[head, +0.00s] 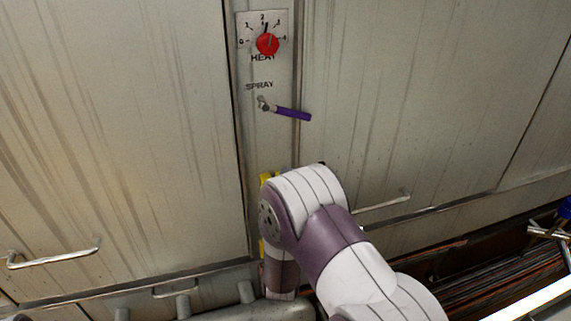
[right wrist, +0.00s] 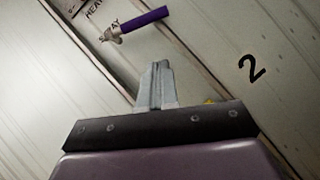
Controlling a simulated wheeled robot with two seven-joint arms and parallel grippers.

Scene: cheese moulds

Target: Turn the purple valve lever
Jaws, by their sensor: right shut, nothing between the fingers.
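The purple valve lever (head: 293,113) sticks out to the right from a metal pivot under the word SPRAY on a narrow wall panel, tilted slightly down in the head view. In the right wrist view the lever (right wrist: 145,20) lies above my fingertips, with a visible gap in the picture. My right gripper (right wrist: 158,65) is shut and empty, its fingers pointing toward the lever. In the head view my right arm covers the panel below the lever, and I cannot make out the fingers there. My left gripper is not in view.
A red HEAT knob (head: 267,44) on a numbered dial sits above the lever. Large metal doors flank the panel, with bar handles at the lower left (head: 55,255) and lower right (head: 383,203). A yellow marking (head: 265,181) shows partly behind my arm. Space around the lever is clear.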

